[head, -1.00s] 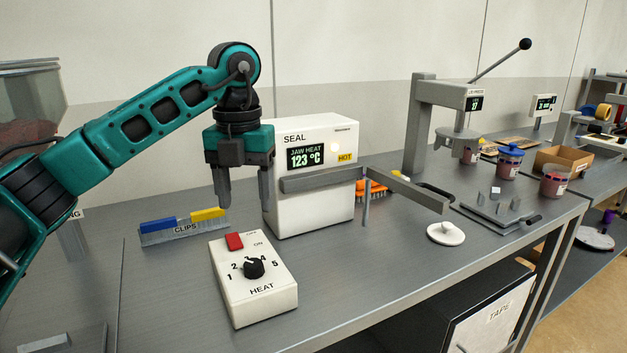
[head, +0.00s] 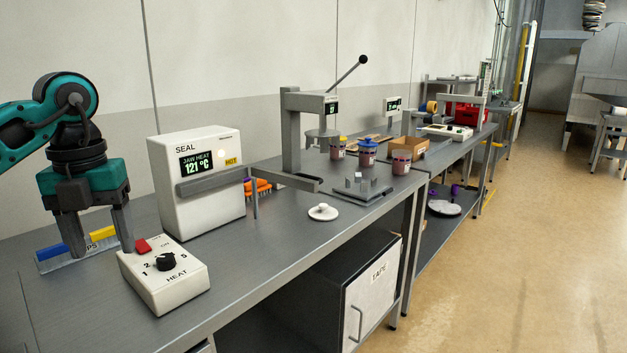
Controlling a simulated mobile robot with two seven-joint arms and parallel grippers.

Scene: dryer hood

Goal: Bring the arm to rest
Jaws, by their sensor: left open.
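My left gripper (head: 96,236) is at the left of the head view, fingers pointing down and apart, with nothing between them. It hangs above the bench, in front of the clip rack and near the left edge of the heat control box (head: 166,275). The box has a red switch and a black dial. The white sealing machine (head: 196,200) stands to the right of the gripper; its display reads jaw heat 121 °C beside a yellow HOT label. My right gripper is out of the picture.
The clip rack (head: 50,266) is partly hidden behind the gripper. A lever press (head: 291,140), lidded jars (head: 367,152), a cardboard box (head: 407,146) and a white round lid (head: 323,212) stand along the grey bench (head: 260,250). A cabinet marked TAPE (head: 371,295) is below; open floor lies right.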

